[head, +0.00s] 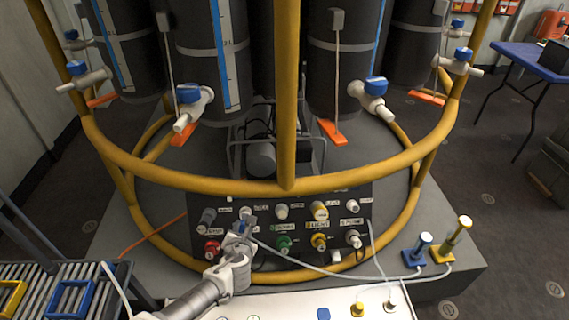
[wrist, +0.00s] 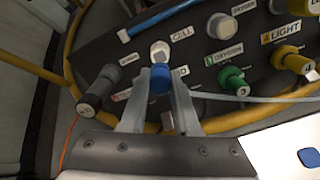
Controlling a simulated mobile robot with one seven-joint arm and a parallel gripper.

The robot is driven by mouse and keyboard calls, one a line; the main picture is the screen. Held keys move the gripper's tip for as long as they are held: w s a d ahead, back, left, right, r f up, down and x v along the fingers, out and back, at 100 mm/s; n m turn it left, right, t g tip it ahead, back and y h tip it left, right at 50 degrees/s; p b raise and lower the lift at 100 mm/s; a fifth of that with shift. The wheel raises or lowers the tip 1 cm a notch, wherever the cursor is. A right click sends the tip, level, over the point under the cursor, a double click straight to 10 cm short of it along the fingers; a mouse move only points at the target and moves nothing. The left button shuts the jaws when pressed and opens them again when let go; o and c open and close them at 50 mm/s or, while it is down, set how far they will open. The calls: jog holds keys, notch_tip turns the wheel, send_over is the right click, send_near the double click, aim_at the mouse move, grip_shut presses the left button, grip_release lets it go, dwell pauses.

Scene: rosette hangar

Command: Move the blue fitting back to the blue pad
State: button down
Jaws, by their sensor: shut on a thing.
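My gripper (head: 240,232) is in front of the lower left part of the control panel (head: 290,262), shut on the blue fitting (wrist: 160,79). In the wrist view the fitting sits between the two fingers, in line with a white round part (wrist: 160,51) at the panel. I cannot tell whether the fitting is seated there or just in front of it. A blue pad (head: 322,314) lies bare on the white table at the bottom of the head view; it also shows at the lower right in the wrist view (wrist: 309,157).
A thin pale hose (head: 330,268) runs from near my gripper to the right. Blue (head: 418,256) and yellow (head: 440,252) holders stand at right. A yellow rail (head: 230,182) crosses above the panel, and knobs surround my gripper.

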jog(key=s+d+f+m+g+h, duration=0.1)
jog(key=s+d+f+g, duration=0.25)
jog(key=d+f, duration=0.5)
jog(key=s+d+f+m+g+h, duration=0.1)
jog(key=s+d+f+m+g, duration=0.25)
jog(key=d, duration=0.85)
jog(key=shift+s+d+f+n+g+y, duration=0.25)
jog(key=shift+s+d+f+g, duration=0.3)
jog(key=shift+s+f+g, duration=0.55)
jog(key=shift+s+d+f+n+g+y, duration=0.15)
jog(key=shift+s+d+f+g, duration=0.5)
jog(key=shift+s, duration=0.85)
jog(key=shift+s+d+f+n+g+y, duration=0.15)
jog(key=shift+s+d+f+g+y, duration=0.25)
jog(key=shift+s+f, duration=0.85)
jog(key=shift+f, duration=1.8)
jog(key=shift+f, duration=0.35)
jog(key=c, duration=0.6)
grip_release()
